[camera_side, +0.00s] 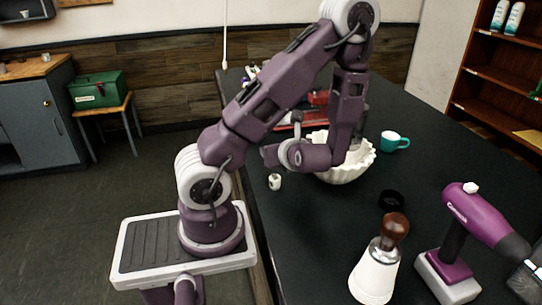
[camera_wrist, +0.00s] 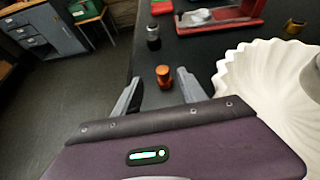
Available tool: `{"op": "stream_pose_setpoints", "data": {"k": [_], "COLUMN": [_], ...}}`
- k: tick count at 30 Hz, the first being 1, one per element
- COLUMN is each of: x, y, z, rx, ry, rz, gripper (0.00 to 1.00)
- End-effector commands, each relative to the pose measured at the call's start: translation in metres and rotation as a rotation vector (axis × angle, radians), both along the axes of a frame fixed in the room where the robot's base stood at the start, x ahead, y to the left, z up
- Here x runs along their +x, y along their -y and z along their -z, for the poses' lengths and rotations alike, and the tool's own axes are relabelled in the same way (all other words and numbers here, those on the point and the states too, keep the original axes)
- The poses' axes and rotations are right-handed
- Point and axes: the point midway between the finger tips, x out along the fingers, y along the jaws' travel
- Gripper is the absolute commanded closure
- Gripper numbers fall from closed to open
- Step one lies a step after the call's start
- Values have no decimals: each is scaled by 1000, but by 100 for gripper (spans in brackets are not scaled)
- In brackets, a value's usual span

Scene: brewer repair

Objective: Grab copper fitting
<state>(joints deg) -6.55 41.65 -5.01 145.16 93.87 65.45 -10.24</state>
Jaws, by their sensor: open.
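The copper fitting (camera_wrist: 164,77), a small orange-brown cylinder, stands on the dark table near its left edge in the wrist view. My gripper (camera_wrist: 157,84) is open and empty. Its two grey fingers are spread, one on each side of the fitting's line of view, with the fitting showing in the gap near the fingertips. I cannot tell whether it is between the fingers or just beyond them. In the side view, my gripper (camera_side: 268,155) is low over the table's left side, left of the white bowl; the fitting cannot be made out there.
The white fluted bowl (camera_wrist: 262,75) is close on the right of my gripper. A small dark-and-grey jar (camera_wrist: 153,38) and a red tray (camera_wrist: 222,24) are beyond the fitting. A brass-coloured piece (camera_wrist: 294,26) lies farther right.

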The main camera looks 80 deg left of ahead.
Motion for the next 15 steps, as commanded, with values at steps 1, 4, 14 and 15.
{"op": "stream_pose_setpoints", "data": {"k": [1,4,14,15], "x": [3,6,1,1], "y": [-2,-8,-56,-60], "z": [8,17,44,46], "rx": [-5,-9,-10,-10], "ry": [-31,-50,-47,-46], "rz": [33,59,55,57], "gripper": [51,51,51,51]}}
